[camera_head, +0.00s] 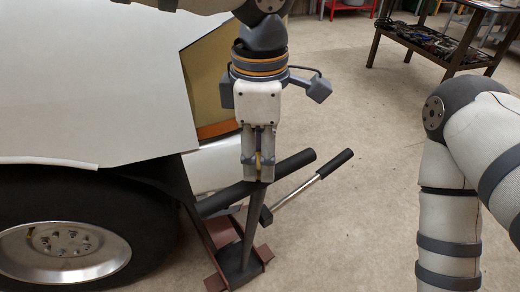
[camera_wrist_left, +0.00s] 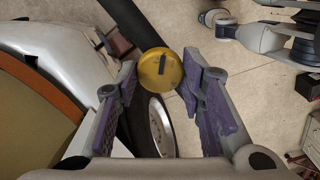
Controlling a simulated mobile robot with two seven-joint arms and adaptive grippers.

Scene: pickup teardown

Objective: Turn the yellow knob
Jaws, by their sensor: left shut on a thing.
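The yellow knob (camera_wrist_left: 160,68) is a round disc with a dark mark on its face, seen in the left wrist view between the purple-padded fingers. My left gripper (camera_wrist_left: 160,72) is shut on it, with a finger at each side. The jack (camera_head: 238,262) has a dark post and reddish-brown base parts on the floor. My right arm is at the right of the head view; its gripper is not visible.
A white vehicle body (camera_head: 85,80) and its wheel (camera_head: 65,245) stand at the left, close to the jack. A black bar (camera_head: 285,168) and a silver handle with a black grip (camera_head: 335,163) extend rightward. A dark workbench (camera_head: 425,38) stands behind; the floor between is clear.

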